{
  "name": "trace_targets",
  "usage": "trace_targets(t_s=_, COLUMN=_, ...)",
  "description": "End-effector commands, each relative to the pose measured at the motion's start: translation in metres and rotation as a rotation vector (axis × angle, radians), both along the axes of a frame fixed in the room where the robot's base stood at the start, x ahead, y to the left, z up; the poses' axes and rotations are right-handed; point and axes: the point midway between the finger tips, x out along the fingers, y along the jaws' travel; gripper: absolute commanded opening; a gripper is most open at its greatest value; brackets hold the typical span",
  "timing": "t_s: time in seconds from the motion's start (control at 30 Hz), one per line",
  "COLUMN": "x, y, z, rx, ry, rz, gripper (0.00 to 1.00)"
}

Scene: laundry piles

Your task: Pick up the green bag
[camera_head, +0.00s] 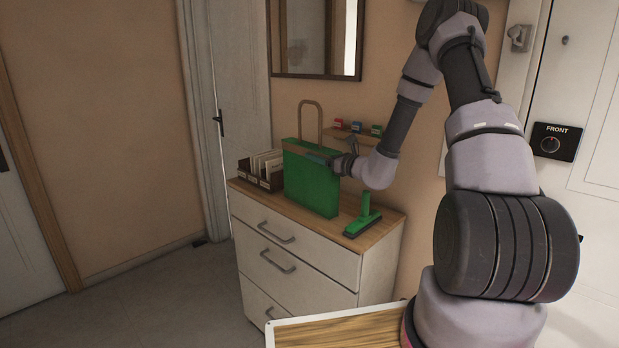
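The green bag (311,186) stands upright on top of the white dresser (292,243) in the head view. Its tan looped handle (311,103) rises above its top edge. My gripper (333,162) is at the upper right part of the bag, overlapping its face and top edge in the picture. The fingers are small and dark here, so I cannot tell whether they touch the bag or are open or shut. My arm reaches in from the right.
A dark file box with papers (262,168) stands left of the bag. A green brush-like object (363,214) lies to its right. Small red, blue and green items sit on a wall shelf (350,134) behind. A mirror (317,40) hangs above. The floor at left is clear.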

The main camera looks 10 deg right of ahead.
Motion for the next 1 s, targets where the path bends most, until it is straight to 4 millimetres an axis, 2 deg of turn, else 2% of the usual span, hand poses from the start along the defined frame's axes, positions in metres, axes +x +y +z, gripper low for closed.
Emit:
trace_targets(t_s=0.03, x=0.000, y=0.000, z=0.000, rx=0.000, ry=0.000, rz=0.000, gripper=0.50)
trace_targets(t_s=0.17, x=0.000, y=0.000, z=0.000, rx=0.000, ry=0.000, rz=0.000, gripper=0.01)
trace_targets(t_s=0.47, x=0.000, y=0.000, z=0.001, rx=0.000, ry=-0.001, rz=0.000, gripper=0.00)
trace_targets(t_s=0.63, x=0.000, y=0.000, z=0.008, rx=-0.001, ry=-0.003, rz=0.001, gripper=0.00)
trace_targets(t_s=0.77, x=0.000, y=0.001, z=0.025, rx=-0.002, ry=-0.006, rz=0.001, gripper=0.00)
trace_targets(t_s=1.0, x=0.000, y=0.000, z=0.072, rx=-0.003, ry=-0.007, rz=0.001, gripper=0.00)
